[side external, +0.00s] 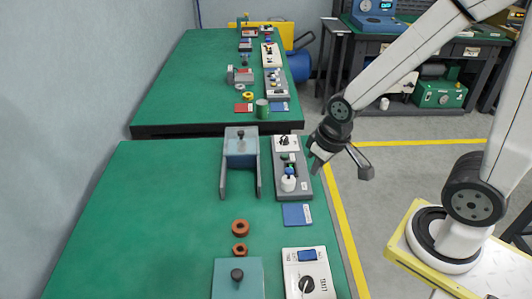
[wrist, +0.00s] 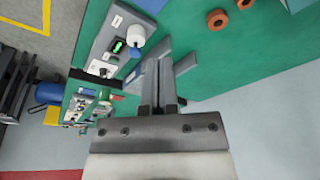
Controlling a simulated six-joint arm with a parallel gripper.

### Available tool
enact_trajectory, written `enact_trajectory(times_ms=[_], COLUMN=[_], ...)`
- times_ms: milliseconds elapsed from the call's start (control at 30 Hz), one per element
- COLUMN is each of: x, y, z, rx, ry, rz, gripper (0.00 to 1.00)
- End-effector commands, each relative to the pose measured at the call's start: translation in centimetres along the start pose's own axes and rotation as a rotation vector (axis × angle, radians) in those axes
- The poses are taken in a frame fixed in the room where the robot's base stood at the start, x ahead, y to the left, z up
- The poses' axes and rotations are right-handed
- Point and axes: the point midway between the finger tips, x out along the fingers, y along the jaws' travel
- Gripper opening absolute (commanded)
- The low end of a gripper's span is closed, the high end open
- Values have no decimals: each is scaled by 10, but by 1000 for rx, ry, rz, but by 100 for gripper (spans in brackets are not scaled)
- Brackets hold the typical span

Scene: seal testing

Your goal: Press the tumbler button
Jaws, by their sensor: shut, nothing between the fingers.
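The grey control box (side external: 293,190) stands at the right edge of the green bench. It carries a black switch (side external: 284,141) on a white plate, a small green part (side external: 288,157) and a white cylinder with a blue top (side external: 289,183). In the wrist view the white cylinder (wrist: 135,37), a lit green display (wrist: 117,46) and a black switch (wrist: 103,72) show at upper left. I cannot tell which part is the tumbler button. My gripper (side external: 316,165) is shut and empty, just right of the box and apart from the switch.
A grey-blue bracket (side external: 241,145) with two side walls stands left of the box. A blue pad (side external: 297,215), two brown rings (side external: 240,227) and a white panel with a knob (side external: 308,272) lie nearer. A second bench (side external: 190,85) stands behind. The bench's left part is clear.

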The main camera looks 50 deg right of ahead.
Motion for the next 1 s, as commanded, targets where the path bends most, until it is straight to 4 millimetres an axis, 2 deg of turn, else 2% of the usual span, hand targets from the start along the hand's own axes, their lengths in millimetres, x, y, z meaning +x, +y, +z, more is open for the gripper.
enact_trajectory(times_ms=[733, 867, 1000], x=[1, 4, 10], y=[1, 6, 17], z=[-2, -10, -27], rx=[-5, -22, -62], ry=[6, 22, 58], rz=[3, 12, 32], gripper=[0, 0, 0])
